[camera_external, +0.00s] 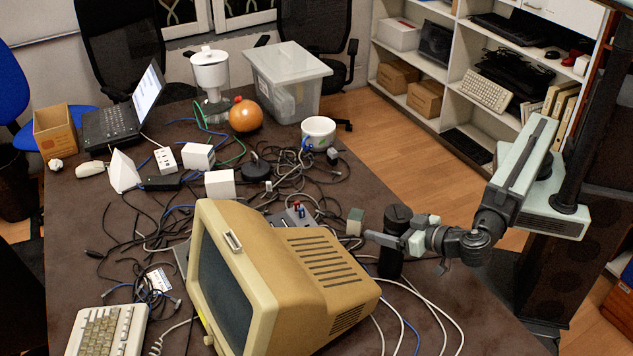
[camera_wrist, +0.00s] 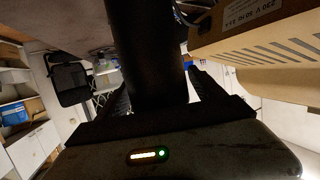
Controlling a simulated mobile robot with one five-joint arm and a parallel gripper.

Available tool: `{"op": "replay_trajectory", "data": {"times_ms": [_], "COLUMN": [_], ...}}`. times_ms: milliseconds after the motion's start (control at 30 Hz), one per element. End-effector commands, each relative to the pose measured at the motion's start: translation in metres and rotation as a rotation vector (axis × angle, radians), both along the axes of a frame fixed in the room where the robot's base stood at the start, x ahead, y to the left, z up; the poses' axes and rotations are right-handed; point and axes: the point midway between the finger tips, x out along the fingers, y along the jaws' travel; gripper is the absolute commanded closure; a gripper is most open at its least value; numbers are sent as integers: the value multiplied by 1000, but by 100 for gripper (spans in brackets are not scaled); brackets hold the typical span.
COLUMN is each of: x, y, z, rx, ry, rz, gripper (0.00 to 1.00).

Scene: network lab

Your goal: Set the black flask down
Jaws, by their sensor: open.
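The black flask (camera_external: 391,262) stands upright at the right side of the table, just right of the beige monitor. Its base looks to be on the tabletop, partly hidden by cables and the monitor. My gripper (camera_external: 392,239) is at the flask's upper half, reaching in from the right. In the wrist view the flask (camera_wrist: 145,50) is a dark cylinder between the two fingers of my gripper (camera_wrist: 158,88). The fingers are open, one on each side of it. Whether either finger touches the flask is hard to tell.
The beige monitor (camera_external: 285,275) is close on the flask's left; its casing (camera_wrist: 255,45) also shows in the wrist view. White cables (camera_external: 440,305) run across the table in front. Tangled cables (camera_external: 290,170), a white mug (camera_external: 318,132) and a grey-green block (camera_external: 355,221) lie behind.

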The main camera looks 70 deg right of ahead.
Motion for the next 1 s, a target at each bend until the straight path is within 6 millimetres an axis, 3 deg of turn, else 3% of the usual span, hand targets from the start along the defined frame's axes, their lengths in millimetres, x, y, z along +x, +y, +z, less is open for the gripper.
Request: {"op": "replay_trajectory", "data": {"times_ms": [500,667,1000], "x": [-95,-105,-106], "y": [41,44,44], "z": [35,37,36], "rx": [0,0,0], "ry": [0,0,0], "rz": [1,0,0], "gripper": [22,22,22]}}
